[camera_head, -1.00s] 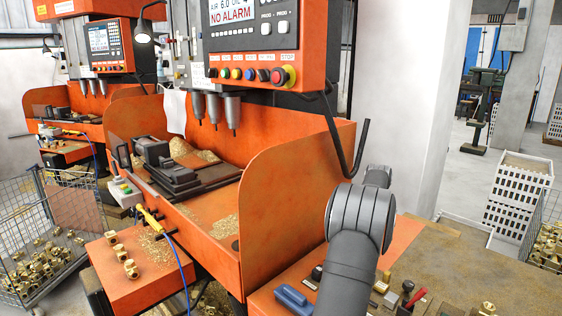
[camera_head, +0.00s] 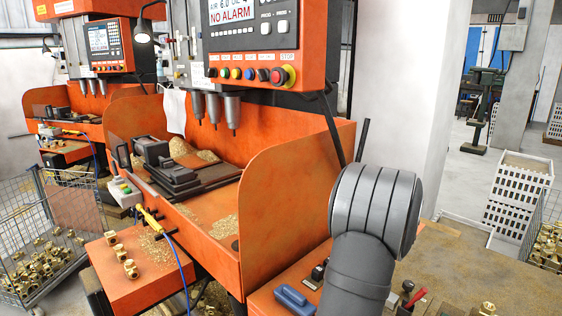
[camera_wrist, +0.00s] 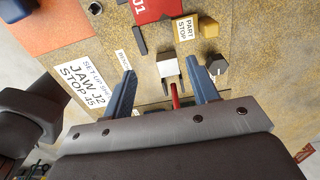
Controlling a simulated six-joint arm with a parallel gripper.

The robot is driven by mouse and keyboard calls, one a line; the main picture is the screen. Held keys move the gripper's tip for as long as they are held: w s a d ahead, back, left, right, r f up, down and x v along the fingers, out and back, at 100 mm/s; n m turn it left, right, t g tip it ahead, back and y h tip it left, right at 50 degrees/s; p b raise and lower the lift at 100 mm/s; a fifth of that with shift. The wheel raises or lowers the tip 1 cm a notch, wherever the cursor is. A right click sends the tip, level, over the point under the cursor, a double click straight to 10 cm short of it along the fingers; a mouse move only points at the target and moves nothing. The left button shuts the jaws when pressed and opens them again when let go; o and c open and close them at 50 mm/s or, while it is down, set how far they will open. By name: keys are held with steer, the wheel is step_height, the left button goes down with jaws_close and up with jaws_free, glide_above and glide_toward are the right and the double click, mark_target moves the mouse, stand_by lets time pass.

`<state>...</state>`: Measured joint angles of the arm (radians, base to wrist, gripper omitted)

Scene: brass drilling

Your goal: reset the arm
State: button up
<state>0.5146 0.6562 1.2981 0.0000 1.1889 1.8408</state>
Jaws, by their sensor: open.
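My gripper (camera_wrist: 162,88) shows in the wrist view with its two blue-grey fingers apart and nothing held between them. It is above the brown tabletop (camera_wrist: 247,95). A red-handled tool (camera_wrist: 175,95) and a pale metal block (camera_wrist: 170,68) show between and beyond the fingers; I cannot tell how far below they are. In the head view my grey arm fills the lower right of centre, and my gripper is hidden there.
The orange drilling machine (camera_head: 285,195) stands left of my arm, with a dark vise (camera_head: 180,180) in its bay. Brass parts (camera_head: 130,268) sit at the left.

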step_height(320, 180, down, 6)
steer(key=shift+f, duration=0.25)
steer(key=shift+r, duration=0.7)
steer(key=shift+f, duration=0.1)
step_height(320, 180, up, 9)
steer(key=w, duration=0.7)
steer(key=shift+d, duration=0.2)
